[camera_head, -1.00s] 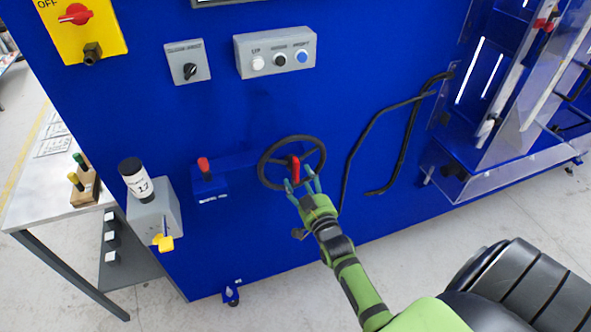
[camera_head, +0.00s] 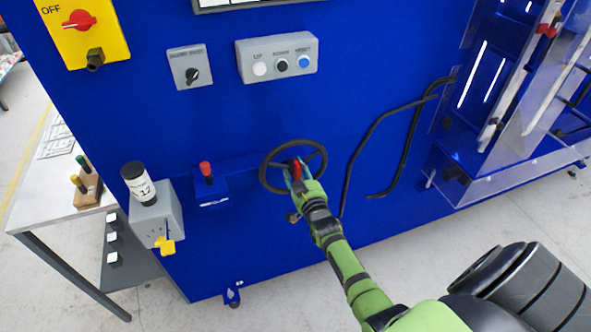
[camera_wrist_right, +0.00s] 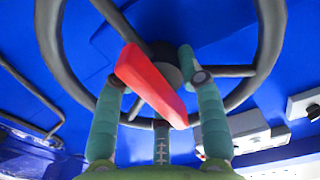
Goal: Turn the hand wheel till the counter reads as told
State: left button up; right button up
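The dark hand wheel (camera_head: 265,165) is mounted on the blue machine front. It fills the upper part of the right wrist view (camera_wrist_right: 268,50). A red handle (camera_head: 296,171) sits at its hub and crosses the right wrist view diagonally (camera_wrist_right: 150,85). My right gripper (camera_head: 292,180) is at the wheel's hub. In the right wrist view its green fingers (camera_wrist_right: 153,75) are spread, one on each side of the red handle, with gaps visible; firm contact is not clear. No counter reading can be made out. My left gripper is not in view.
A panel with several buttons (camera_head: 278,60) and a selector switch box (camera_head: 189,68) are above the wheel. A red-topped lever (camera_head: 208,180) and a grey box (camera_head: 157,215) are to its left. Black hoses (camera_head: 407,145) run close on the right.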

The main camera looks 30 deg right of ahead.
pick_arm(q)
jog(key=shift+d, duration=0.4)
pick_arm(e)
jog(key=shift+w+r, duration=0.1)
jog(key=shift+r, duration=0.15)
grip_shut()
jog(key=shift+n, duration=0.3)
